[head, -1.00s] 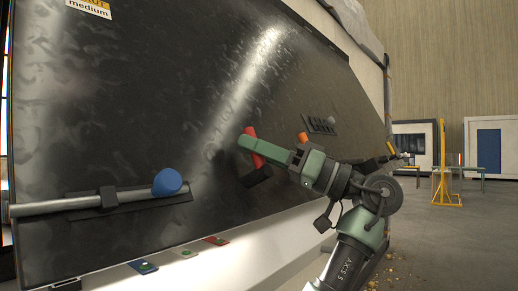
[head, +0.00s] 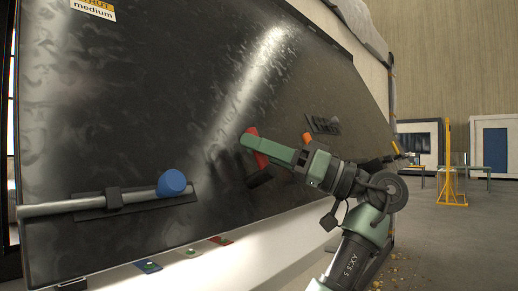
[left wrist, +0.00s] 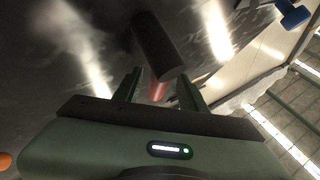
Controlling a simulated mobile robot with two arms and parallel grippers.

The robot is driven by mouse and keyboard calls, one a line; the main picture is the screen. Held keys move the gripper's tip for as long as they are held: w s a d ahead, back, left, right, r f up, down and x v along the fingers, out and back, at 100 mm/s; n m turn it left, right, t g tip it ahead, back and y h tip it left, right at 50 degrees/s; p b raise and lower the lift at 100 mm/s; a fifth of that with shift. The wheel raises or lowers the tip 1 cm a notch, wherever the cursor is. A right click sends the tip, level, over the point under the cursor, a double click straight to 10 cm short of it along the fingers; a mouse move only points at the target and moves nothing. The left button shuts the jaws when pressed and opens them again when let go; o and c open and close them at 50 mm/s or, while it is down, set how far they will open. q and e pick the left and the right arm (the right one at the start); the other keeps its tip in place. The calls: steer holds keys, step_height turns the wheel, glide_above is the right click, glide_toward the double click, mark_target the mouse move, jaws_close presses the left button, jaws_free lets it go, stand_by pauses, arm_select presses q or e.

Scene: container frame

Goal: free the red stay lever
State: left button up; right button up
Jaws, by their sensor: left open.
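The red stay lever (head: 262,161) is mounted on the dark sloping panel, with a black block (head: 260,180) at its lower end. My left gripper (head: 246,140) is at the lever, its green finger crossing in front of it and hiding its middle. In the left wrist view, a bit of the red lever (left wrist: 158,91) shows between the two spread fingers (left wrist: 159,88), and a dark bar-like block (left wrist: 158,48) lies beyond it. The jaws are open; I cannot tell whether a finger touches the lever. My right gripper is in neither view.
A blue knob (head: 171,183) on a grey rod (head: 60,208) sits at the left of the panel. An orange piece (head: 307,139) and a black slotted part (head: 323,125) are behind my gripper. Small coloured tags (head: 148,266) line the pale ledge.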

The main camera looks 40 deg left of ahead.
arm_select(q)
steer(key=v, duration=0.7)
steer(key=shift+w+d+b, duration=0.2)
steer(key=shift+d+b, duration=0.15)
steer(key=shift+b, duration=0.1)
steer(key=shift+f, duration=0.1)
